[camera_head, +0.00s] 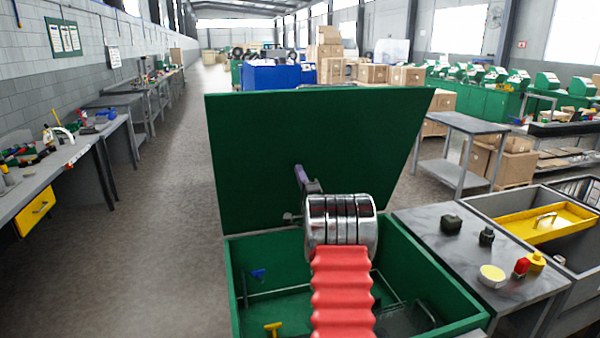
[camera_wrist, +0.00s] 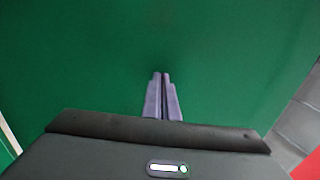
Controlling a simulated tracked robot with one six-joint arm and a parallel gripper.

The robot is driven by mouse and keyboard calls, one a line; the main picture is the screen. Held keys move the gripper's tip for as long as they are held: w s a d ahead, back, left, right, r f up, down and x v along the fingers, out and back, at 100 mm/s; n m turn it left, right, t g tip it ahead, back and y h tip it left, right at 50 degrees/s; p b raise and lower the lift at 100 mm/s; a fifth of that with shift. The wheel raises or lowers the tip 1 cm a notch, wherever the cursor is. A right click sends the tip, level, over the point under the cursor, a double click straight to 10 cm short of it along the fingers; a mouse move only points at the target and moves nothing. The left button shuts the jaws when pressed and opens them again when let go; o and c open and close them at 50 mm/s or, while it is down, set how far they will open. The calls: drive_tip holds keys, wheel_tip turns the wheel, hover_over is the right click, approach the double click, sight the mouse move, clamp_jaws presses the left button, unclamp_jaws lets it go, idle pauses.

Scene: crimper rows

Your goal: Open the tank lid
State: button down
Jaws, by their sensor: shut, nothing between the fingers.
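The green tank (camera_head: 400,262) stands in front of me in the head view. Its green lid (camera_head: 300,135) is raised, tilted back past upright at the tank's far side. The lid's inner face also fills most of the wrist view (camera_wrist: 90,60). My gripper (camera_head: 301,172) is in front of the lid's inner face, and its purple fingers are shut together with nothing between them. In the wrist view my gripper (camera_wrist: 161,78) points at the lid; whether the fingertips touch it I cannot tell. My arm hides part of the tank's inside.
Inside the tank lie a blue piece (camera_head: 258,275) and a yellow piece (camera_head: 273,328). A grey worktop (camera_head: 450,250) with small parts adjoins at right, beside a yellow tray (camera_head: 545,222). Workbenches line the left wall. The floor left of the tank is clear.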

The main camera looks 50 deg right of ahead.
drive_tip(key=shift+w+d+r, duration=0.15)
drive_tip(key=shift+w+d, duration=0.1)
drive_tip(key=shift+w, duration=0.2)
